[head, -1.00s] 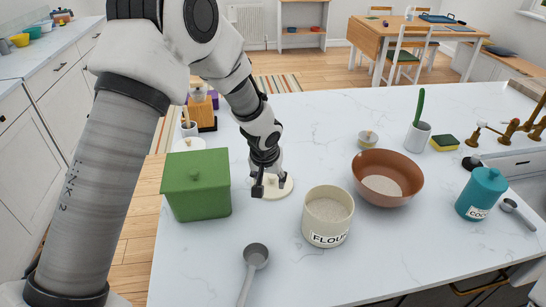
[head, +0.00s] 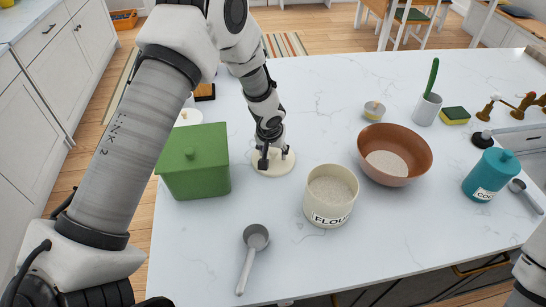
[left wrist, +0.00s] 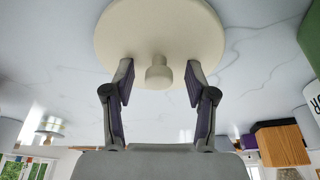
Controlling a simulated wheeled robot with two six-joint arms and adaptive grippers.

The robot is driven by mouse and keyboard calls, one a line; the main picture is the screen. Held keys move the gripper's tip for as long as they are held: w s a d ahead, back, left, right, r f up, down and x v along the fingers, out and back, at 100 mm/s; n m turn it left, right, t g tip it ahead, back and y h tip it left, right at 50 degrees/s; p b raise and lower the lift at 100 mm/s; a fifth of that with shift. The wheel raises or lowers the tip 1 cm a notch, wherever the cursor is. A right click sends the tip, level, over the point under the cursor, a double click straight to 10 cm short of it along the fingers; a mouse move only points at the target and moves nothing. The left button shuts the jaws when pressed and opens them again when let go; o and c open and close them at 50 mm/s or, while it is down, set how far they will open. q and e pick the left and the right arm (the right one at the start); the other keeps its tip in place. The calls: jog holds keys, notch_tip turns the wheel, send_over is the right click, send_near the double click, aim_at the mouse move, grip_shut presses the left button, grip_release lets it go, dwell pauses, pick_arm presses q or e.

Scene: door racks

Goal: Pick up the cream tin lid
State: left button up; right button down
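The cream tin lid (head: 276,171) is a round disc lying flat on the white worktop, between the green canister and the flour tin. In the left wrist view the lid (left wrist: 160,22) shows its central knob (left wrist: 159,77) pointing toward me. My left gripper (head: 273,160) is down at the lid. In the left wrist view my left gripper (left wrist: 160,70) is open, with one finger on each side of the knob and a gap on both sides. The open cream flour tin (head: 330,200) holds pale powder. My right gripper is out of view.
The green canister (head: 194,165) stands close left of the lid. A brown bowl (head: 415,172), a teal canister (head: 490,175) and a small cup (head: 374,111) stand to the right. A grey scoop (head: 256,237) lies in front. The worktop behind the lid is clear.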

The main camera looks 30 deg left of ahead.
pick_arm(q)
jog(key=shift+s, duration=0.15)
jog(key=c, duration=1)
